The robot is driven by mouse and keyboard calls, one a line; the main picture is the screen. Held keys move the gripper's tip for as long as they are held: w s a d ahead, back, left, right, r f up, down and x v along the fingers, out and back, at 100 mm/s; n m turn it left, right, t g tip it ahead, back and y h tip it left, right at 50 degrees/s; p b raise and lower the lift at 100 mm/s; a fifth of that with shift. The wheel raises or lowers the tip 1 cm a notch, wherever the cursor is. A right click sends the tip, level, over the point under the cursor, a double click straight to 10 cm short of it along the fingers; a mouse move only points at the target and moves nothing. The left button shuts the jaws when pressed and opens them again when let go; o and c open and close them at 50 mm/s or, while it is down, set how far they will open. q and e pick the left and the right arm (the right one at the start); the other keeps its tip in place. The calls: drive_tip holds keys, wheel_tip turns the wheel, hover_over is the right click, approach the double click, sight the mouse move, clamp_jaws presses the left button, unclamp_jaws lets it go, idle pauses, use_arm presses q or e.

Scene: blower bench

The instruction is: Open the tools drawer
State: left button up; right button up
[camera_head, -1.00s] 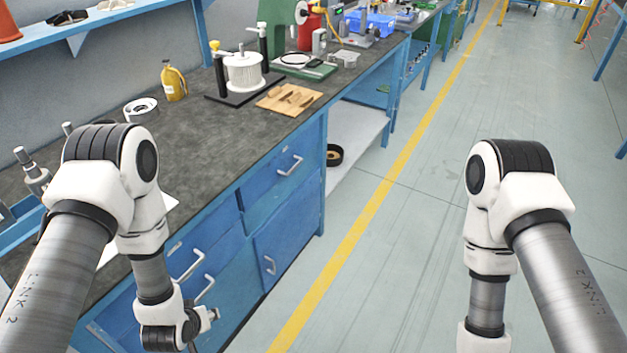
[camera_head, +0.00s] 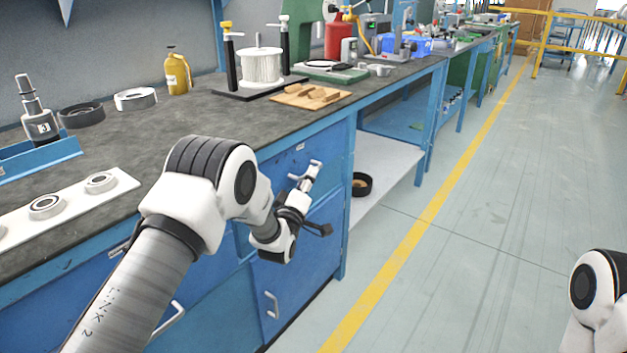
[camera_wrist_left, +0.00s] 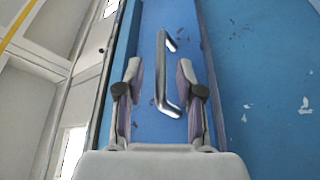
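A blue drawer front (camera_head: 335,152) is at the upper right of the bench's near section, flush with the cabinet as far as I can see. Its silver bar handle (camera_wrist_left: 162,85) shows clearly in the left wrist view; in the head view my gripper largely covers it. My left gripper (camera_head: 305,172) is at this drawer front. In the wrist view the left gripper (camera_wrist_left: 160,72) is open, with one finger on each side of the handle and visible gaps between. I cannot tell how deep the handle sits between the fingers. My right gripper is out of view.
A cabinet door with a handle (camera_head: 272,305) is below the drawer, and another handle (camera_head: 168,325) is farther left. The dark benchtop (camera_head: 140,130) holds a white spool (camera_head: 262,65), wooden blocks (camera_head: 310,95) and bearings. The floor (camera_head: 470,270) at right is clear.

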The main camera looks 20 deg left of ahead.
use_arm(q)
drive_tip(key=x, duration=0.2)
drive_tip(key=shift+w, duration=0.3)
clamp_jaws()
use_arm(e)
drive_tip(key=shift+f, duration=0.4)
